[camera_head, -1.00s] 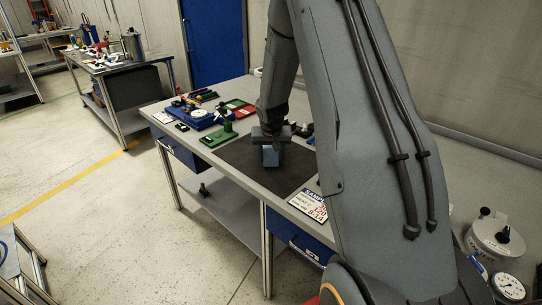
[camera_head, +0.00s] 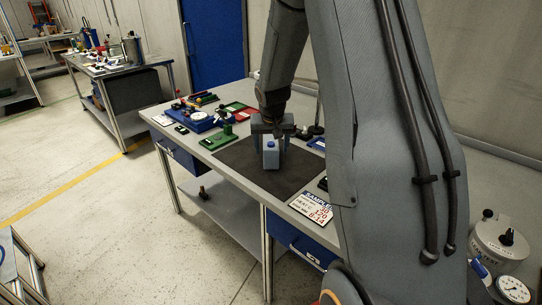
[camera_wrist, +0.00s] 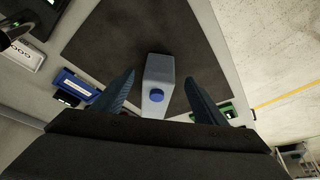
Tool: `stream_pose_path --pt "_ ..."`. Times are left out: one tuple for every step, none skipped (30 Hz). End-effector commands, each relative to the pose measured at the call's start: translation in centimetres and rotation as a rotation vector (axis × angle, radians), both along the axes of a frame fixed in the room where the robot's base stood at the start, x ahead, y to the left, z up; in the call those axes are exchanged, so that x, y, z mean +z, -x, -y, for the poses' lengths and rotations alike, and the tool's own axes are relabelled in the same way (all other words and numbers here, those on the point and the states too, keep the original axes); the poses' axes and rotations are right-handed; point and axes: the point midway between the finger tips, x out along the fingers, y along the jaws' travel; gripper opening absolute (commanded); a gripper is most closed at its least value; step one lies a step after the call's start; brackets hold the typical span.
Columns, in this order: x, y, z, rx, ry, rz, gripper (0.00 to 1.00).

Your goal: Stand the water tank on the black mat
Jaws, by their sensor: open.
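The water tank is a small light blue-grey box (camera_head: 270,157) with a blue cap, standing upright on the black mat (camera_head: 242,160). In the wrist view the tank (camera_wrist: 158,72) shows its blue cap towards the camera, and the mat (camera_wrist: 95,45) lies around it. My gripper (camera_head: 272,134) is just behind and above the tank in the head view. In the wrist view its fingers (camera_wrist: 160,88) are open on either side of the tank, with a gap on each side. The tank's underside is hidden.
A blue tray (camera_head: 197,121) with a white round part and a green block (camera_head: 228,138) stand left of the mat. A white sign (camera_head: 312,207) lies at the bench's front right. Small dark items stand close by on the right. The mat's front is clear.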

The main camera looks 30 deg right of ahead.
Motion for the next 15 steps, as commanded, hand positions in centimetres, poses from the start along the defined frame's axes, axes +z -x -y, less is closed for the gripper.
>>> stream_pose_path --pt "0.9 0.2 -0.1 0.000 0.002 0.004 0.65" --pt "1.4 0.3 -0.2 0.000 0.002 0.004 0.65" --pt "1.9 0.6 -0.3 0.000 0.001 0.004 0.65" --pt "2.3 0.7 -0.4 0.000 0.000 0.003 0.65" --pt "2.6 0.9 -0.5 0.000 0.000 0.002 0.65" --pt "3.1 1.1 -0.5 0.000 0.001 0.003 0.65" --pt "3.5 1.2 -0.6 0.000 0.001 0.003 0.65" --pt "3.7 1.3 -0.6 0.000 0.001 0.003 0.65" --pt "4.1 1.4 -0.7 0.000 0.001 0.002 0.65" --pt "4.3 1.5 -0.7 0.000 0.001 0.002 0.65" --pt "4.4 1.6 -0.8 0.000 0.000 0.001 0.65" --pt "4.6 1.7 -0.8 0.000 0.000 0.001 0.65" --pt "4.7 1.8 -0.9 0.001 0.000 0.000 0.65" --pt "4.8 2.0 -1.1 0.005 -0.001 -0.003 0.65" --pt "4.9 2.6 -1.7 0.016 -0.003 -0.009 0.65"
